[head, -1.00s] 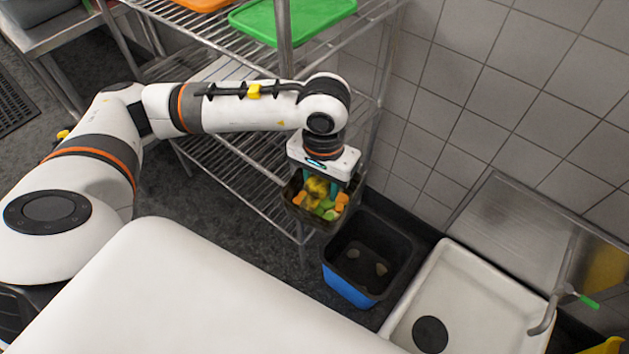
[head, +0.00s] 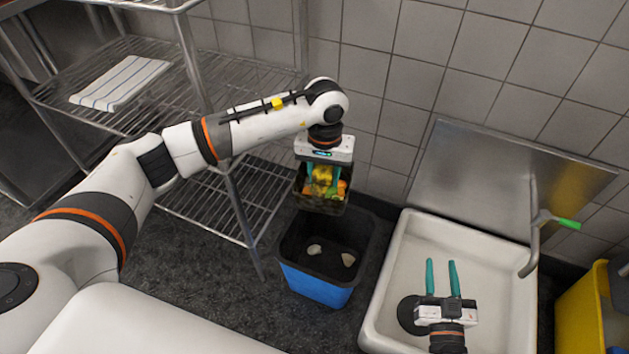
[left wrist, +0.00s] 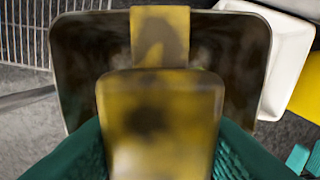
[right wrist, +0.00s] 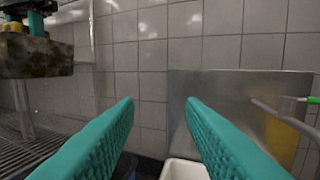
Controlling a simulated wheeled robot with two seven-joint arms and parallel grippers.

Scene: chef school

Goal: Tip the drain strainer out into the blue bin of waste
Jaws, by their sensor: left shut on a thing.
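The drain strainer (head: 322,204) is a dark, grimy box holding orange, yellow and green scraps. My left gripper (head: 324,176) is shut on its yellow handle (left wrist: 160,120), which blocks much of the left wrist view; the scraps are not clear there. The strainer hangs roughly upright above the back edge of the blue bin (head: 318,290). Two small pale pieces lie inside the dark bin. The strainer also shows in the right wrist view (right wrist: 36,60). My right gripper (head: 442,278) is open and empty over the sink, its teal fingers apart.
A white sink (head: 385,300) with a dark round drain stands right of the bin, with a tap (head: 533,240) on its right. A wire rack (head: 215,195) holding a striped cloth (head: 120,82) is at left. A yellow bin (head: 580,310) is at far right. Tiled wall behind.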

